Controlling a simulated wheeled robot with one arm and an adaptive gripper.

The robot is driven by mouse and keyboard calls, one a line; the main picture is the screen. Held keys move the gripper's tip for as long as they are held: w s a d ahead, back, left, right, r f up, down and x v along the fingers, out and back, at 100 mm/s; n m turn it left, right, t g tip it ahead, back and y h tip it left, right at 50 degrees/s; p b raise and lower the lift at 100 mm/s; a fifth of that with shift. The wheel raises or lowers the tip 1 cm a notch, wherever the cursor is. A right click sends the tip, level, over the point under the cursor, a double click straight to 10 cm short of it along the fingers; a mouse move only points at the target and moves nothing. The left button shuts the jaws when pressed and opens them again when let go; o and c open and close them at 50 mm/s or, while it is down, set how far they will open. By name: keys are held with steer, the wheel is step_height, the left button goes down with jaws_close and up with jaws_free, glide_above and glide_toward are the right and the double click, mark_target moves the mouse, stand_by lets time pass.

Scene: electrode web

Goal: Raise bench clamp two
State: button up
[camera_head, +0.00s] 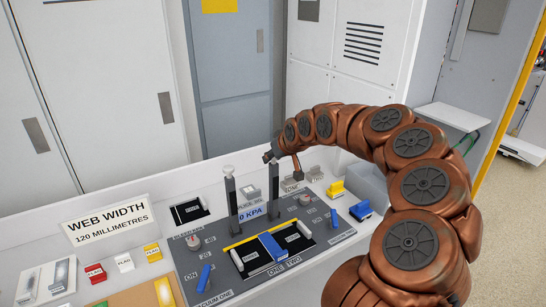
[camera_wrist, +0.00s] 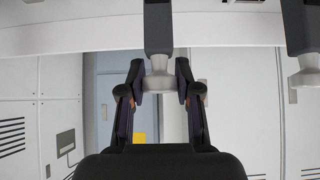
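Two dark upright clamp levers stand at the back of the grey control panel (camera_head: 225,281). The left lever (camera_head: 230,196) has a pale knob on top. The right lever (camera_head: 274,186), on the TWO side, has its top at my gripper (camera_head: 272,156), which hides its knob in the head view. In the wrist view my gripper (camera_wrist: 160,82) has a finger on each side of a pale knob (camera_wrist: 160,66) on a dark lever bar (camera_wrist: 158,28). Both fingers appear to touch the knob. The other lever's knob (camera_wrist: 306,72) is at the right edge of the wrist view.
A blue bar (camera_head: 271,246) lies between the black plates marked ONE and TWO. Blue switches (camera_head: 204,278), a yellow block (camera_head: 337,188) and a blue block (camera_head: 361,210) sit around the panel. A WEB WIDTH sign (camera_head: 107,220) stands left. Grey cabinets are behind.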

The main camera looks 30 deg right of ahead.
steer(key=o, duration=0.5)
steer(key=v, duration=1.2)
steer(key=shift+a, duration=0.1)
stand_by(0.4)
steer(key=s+a+f+n+g+y, duration=0.1)
steer(key=s+a+f+g, duration=0.1)
steer(key=s+a, duration=0.55)
steer(key=s+a+f+n+g, duration=0.15)
steer(key=s+a, duration=0.35)
steer(key=a, duration=0.5)
steer(key=s+a+f+m+g, duration=0.1)
steer(key=s+a+f+g, duration=0.1)
steer(key=s, duration=1)
steer(key=s+a+f+m+g+h, duration=0.1)
steer(key=s+a+f+g, duration=0.2)
steer(key=s, duration=0.9)
step_height(320, 180, down, 5)
steer(key=shift+a+r+g, duration=0.2)
steer(key=shift+g, duration=0.95)
